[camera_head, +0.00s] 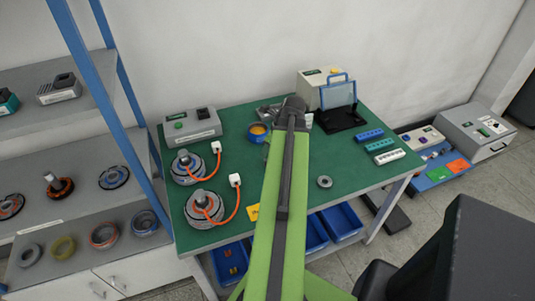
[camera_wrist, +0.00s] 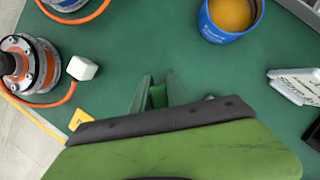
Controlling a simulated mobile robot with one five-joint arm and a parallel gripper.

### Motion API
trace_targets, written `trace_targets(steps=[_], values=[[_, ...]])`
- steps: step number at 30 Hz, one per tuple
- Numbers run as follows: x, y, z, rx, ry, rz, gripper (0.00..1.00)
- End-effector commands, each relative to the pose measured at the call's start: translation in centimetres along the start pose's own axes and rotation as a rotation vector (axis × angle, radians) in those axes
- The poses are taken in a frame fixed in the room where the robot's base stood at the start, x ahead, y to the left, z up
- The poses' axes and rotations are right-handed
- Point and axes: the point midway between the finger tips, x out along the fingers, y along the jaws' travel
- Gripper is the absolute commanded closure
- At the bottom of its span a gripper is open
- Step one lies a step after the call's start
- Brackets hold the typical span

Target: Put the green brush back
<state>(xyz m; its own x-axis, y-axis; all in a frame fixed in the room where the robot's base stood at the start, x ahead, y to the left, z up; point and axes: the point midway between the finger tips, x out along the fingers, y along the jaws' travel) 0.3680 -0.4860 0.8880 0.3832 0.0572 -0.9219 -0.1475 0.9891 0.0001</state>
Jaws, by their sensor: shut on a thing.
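My gripper (camera_wrist: 160,84) shows in the wrist view above the green table top, its two pale green fingers close together. A small piece of the green brush (camera_wrist: 158,97) shows between the fingers, which are shut on it. The rest of the brush is hidden behind the dark wrist edge and the fingers. In the head view my green arm reaches over the table and hides the gripper and brush.
On the table (camera_head: 240,220) a blue tin with orange contents (camera_head: 258,132) stands left of my arm. Two hub motors (camera_head: 205,207) with orange cables are at the left. A black stand (camera_head: 342,118), colored blocks (camera_head: 380,145) and a grey ring (camera_head: 324,182) are at the right.

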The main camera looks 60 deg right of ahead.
Motion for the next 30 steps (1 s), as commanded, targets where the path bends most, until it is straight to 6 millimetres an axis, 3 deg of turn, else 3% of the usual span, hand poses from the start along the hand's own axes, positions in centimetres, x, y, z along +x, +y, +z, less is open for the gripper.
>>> trace_targets(steps=[9,10,15,25,30], values=[[0.3,0.0,-0.1,-0.001,0.000,0.000,1.00],[0.2,0.0,-0.1,-0.001,0.000,0.000,0.79],[0.1,0.0,0.0,-0.001,0.000,0.000,0.60],[-0.1,0.0,0.1,-0.001,0.000,0.001,0.60],[-1.9,0.1,0.4,-0.001,0.000,0.001,0.60]])
